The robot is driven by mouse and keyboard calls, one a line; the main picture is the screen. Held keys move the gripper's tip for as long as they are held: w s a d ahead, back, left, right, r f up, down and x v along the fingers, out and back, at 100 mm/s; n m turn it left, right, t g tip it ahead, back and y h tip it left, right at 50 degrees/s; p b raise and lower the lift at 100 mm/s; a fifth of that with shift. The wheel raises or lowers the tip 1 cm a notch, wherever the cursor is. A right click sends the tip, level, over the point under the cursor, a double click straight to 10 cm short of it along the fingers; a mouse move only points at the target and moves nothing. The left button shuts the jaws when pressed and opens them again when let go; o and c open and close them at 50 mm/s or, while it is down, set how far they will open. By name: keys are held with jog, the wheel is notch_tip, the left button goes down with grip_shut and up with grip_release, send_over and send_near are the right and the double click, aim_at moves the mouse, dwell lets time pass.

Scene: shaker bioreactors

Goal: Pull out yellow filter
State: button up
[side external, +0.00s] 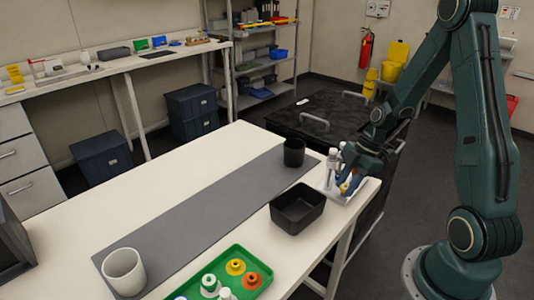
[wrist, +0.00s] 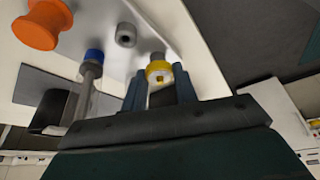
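The yellow filter (wrist: 158,72) is a small yellow ring-shaped piece with a pale centre, between the two fingers of my gripper (wrist: 160,92) in the wrist view. A grey end shows just above it. The fingers lie close along both sides of it; whether they press on it I cannot tell. In the side external view my gripper (side external: 352,170) points down at the white rack (side external: 331,192) on the table's right end. A bit of yellow (side external: 344,187) shows below the gripper, and the rest there is mostly hidden by it.
White-topped items (side external: 332,160) stand in the rack by my gripper. A blue-collared rod (wrist: 92,60), a grey-ended piece (wrist: 126,35) and an orange spool-shaped piece (wrist: 42,25) are nearby. A black bin (side external: 297,207), a dark cup (side external: 294,152) and a green tray (side external: 247,252) stand left.

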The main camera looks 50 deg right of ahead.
aim_at(347, 186)
jog(key=shift+r, duration=1.4)
dwell(0.9)
jog(key=shift+r, duration=1.35)
